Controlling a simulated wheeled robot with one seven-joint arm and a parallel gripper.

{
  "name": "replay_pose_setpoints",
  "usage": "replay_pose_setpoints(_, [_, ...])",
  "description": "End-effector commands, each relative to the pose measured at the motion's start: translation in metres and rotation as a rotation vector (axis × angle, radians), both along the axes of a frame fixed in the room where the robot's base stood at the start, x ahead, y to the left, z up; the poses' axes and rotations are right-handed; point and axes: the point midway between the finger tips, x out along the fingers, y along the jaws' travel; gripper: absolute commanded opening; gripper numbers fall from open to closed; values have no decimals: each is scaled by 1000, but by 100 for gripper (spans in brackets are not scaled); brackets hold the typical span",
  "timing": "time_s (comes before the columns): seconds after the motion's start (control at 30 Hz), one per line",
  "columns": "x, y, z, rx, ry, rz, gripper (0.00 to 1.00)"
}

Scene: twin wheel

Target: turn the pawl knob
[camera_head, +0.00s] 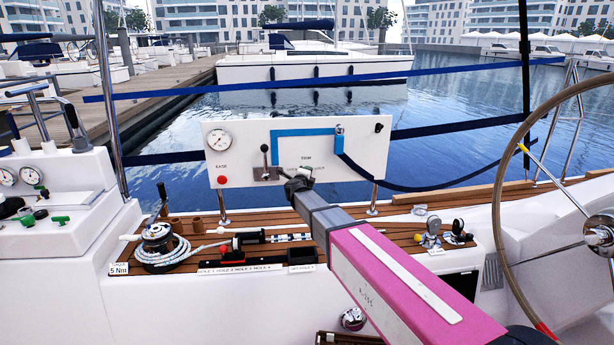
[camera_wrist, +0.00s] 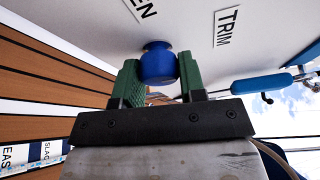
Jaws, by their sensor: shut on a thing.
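A round blue knob (camera_wrist: 158,64) stands out from the white panel (camera_head: 352,168). In the wrist view it sits between the two green fingers of my gripper (camera_wrist: 160,80), which is shut on it. The panel carries a label ending in "EN" (camera_wrist: 141,8) and a "TRIM" label (camera_wrist: 227,28) on either side of the knob. In the head view my gripper (camera_head: 298,178) is at the lower middle of the panel and hides the knob. I cannot tell from these views how far the knob is turned.
The panel also bears a gauge (camera_head: 219,139), a red button (camera_head: 221,180), a lever (camera_head: 265,158) and a blue strip (camera_head: 300,132). Below, a winch with coiled rope (camera_head: 158,240) and a black hole tray (camera_head: 240,279) stand on the deck. A steering wheel (camera_head: 497,190) is at the right.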

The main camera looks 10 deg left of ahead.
Motion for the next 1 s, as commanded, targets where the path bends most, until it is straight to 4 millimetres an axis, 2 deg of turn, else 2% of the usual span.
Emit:
replay_pose_setpoints(0.43, [0,-1,-1,10,4,-2,14])
replay_pose_setpoints(0.47, [0,-1,-1,10,4,-2,47])
replay_pose_setpoints(0.5, [0,-1,-1,10,4,-2,60])
replay_pose_setpoints(0.53, [0,-1,-1,10,4,-2,63])
replay_pose_setpoints(0.83, [-1,0,0,8,3,-1,63])
replay_pose_setpoints(1.0, [-11,1,1,7,3,0,63])
